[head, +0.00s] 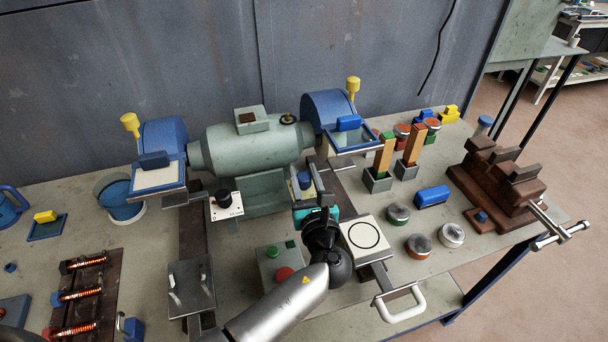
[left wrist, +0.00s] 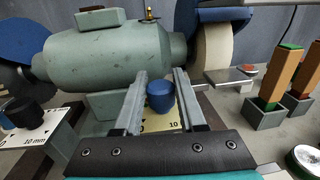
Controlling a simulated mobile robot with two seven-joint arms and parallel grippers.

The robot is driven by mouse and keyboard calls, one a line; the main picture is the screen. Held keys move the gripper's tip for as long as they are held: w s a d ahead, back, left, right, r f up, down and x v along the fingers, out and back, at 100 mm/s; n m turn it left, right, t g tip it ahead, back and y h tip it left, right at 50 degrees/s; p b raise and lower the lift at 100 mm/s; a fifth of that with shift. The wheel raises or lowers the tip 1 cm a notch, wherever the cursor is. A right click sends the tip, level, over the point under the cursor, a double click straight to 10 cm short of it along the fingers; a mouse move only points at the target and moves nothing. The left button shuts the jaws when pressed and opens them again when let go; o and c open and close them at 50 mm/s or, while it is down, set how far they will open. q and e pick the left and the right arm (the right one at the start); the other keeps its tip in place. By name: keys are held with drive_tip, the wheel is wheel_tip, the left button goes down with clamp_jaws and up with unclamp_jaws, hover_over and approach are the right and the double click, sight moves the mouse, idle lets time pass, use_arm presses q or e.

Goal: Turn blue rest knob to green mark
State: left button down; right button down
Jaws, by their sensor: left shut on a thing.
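The blue knob (head: 304,180) sits in front of the right-hand wheel of the bench grinder. It also shows in the left wrist view (left wrist: 160,97), between the two grey fingers. My left gripper (head: 306,177) is shut on the blue knob, with one finger on either side. A cream scale plate (left wrist: 172,124) with a printed 10 lies under the knob and is partly covered by the gripper. I cannot make out a green mark on it. My right gripper is not in view.
The green grinder motor (head: 250,148) stands just behind, with a blue wheel guard (head: 328,105) at right. A black knob (head: 224,197) sits on a similar plate at left. Wooden blocks in grey holders (head: 377,182), several round tins and a brown vice (head: 490,180) stand at right.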

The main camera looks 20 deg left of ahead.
use_arm(q)
drive_tip(key=shift+n+g+y+b, duration=0.45)
drive_tip(key=shift+n+g+y, duration=0.65)
drive_tip(key=shift+y, duration=0.5)
drive_tip(key=shift+n, duration=0.3)
drive_tip(key=shift+c, duration=2.4)
unclamp_jaws()
